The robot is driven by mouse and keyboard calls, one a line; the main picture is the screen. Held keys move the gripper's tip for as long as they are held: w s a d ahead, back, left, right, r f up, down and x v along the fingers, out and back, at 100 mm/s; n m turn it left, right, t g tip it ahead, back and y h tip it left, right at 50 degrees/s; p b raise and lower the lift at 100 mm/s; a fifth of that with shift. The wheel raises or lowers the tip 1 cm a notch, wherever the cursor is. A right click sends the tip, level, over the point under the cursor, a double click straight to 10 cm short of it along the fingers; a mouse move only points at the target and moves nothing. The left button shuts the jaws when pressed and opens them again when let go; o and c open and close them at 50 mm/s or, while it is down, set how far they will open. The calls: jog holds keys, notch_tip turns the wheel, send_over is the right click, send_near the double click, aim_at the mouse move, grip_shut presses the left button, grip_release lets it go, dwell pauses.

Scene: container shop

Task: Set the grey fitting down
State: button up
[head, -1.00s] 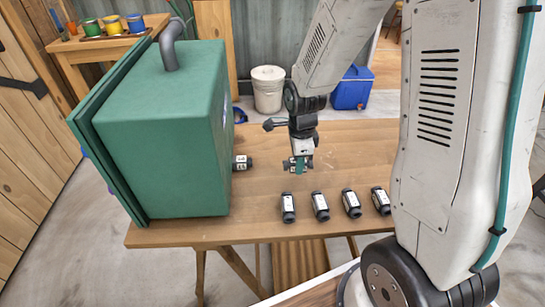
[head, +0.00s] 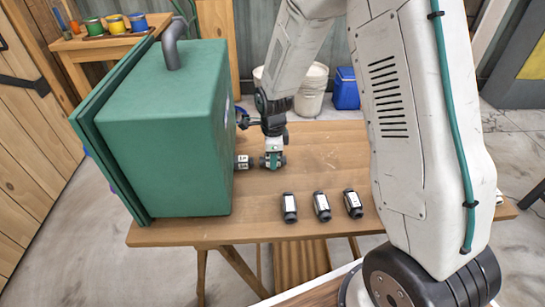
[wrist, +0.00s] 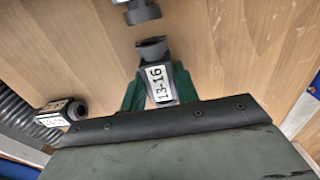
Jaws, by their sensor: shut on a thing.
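Whether the fitting touches the table I cannot tell. A similar labelled fitting (head: 242,162) sticks out at the cabinet's right side, close left of my gripper. In the wrist view one fitting (wrist: 142,11) lies just beyond the held one, and another (wrist: 62,112) is at left.
The green cabinet (head: 165,130) fills the table's left part. A row of dark fittings with white labels, one of them (head: 321,207), lies along the front of the table (head: 330,150). Bare wood lies right of my gripper. A blue cooler (head: 346,90) stands behind.

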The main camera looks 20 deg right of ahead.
jog(key=shift+f, duration=0.1)
jog(key=o, duration=1.1)
jog(key=shift+c, duration=0.2)
jog(key=s+d+r+n, duration=0.1)
jog(key=s+r+n, duration=0.2)
jog(key=r, duration=0.7)
jog(key=s+r+n, duration=0.2)
jog(key=s+r, duration=0.2)
jog(key=r, duration=0.7)
jog(key=s+d+r+n, duration=0.1)
jog(key=s+r+n, duration=0.2)
jog(key=s+n, duration=0.5)
jog(key=s+d+r+n+t, duration=0.1)
jog(key=s+r+n, duration=0.3)
jog(key=s+n, duration=0.4)
jog(key=s, duration=0.7)
jog(key=shift+r+n, duration=0.25)
jog(key=shift+n, duration=0.05)
